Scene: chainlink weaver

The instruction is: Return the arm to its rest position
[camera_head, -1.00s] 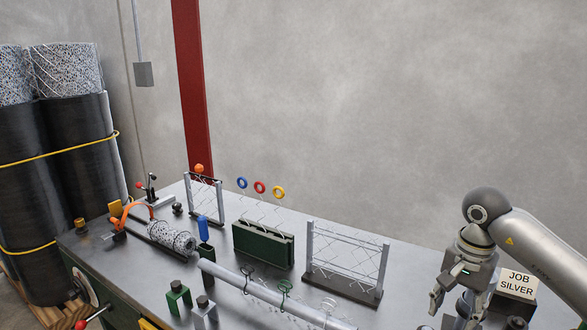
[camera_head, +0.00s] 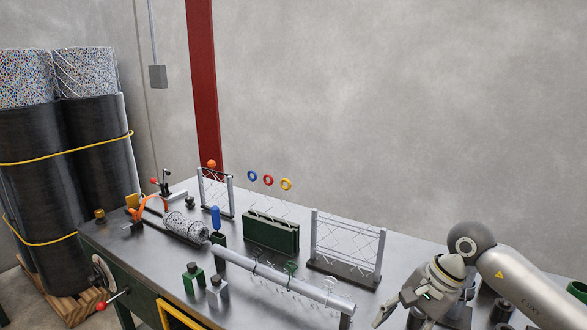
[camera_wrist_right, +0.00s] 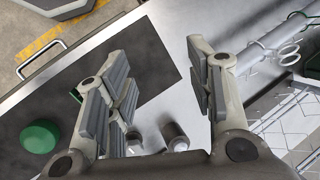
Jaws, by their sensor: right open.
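My right arm comes in from the right in the head view, bent at a grey elbow joint above the right end of the workbench (camera_head: 270,310). My right gripper (camera_head: 392,308) hangs low near the bench's front right, pointing down and left. In the right wrist view the gripper (camera_wrist_right: 160,82) has its fingers spread wide, with nothing between the pads. A dark mat (camera_wrist_right: 60,100) and bare metal bench top lie beyond the fingers. My left arm and gripper are not in view.
A long grey tube with hooks (camera_head: 290,284) and a wire mesh frame (camera_head: 346,250) stand left of my gripper. Small metal cylinders (camera_wrist_right: 175,137) and a green lidded item (camera_wrist_right: 40,136) are close below it. The wall space above the bench is clear.

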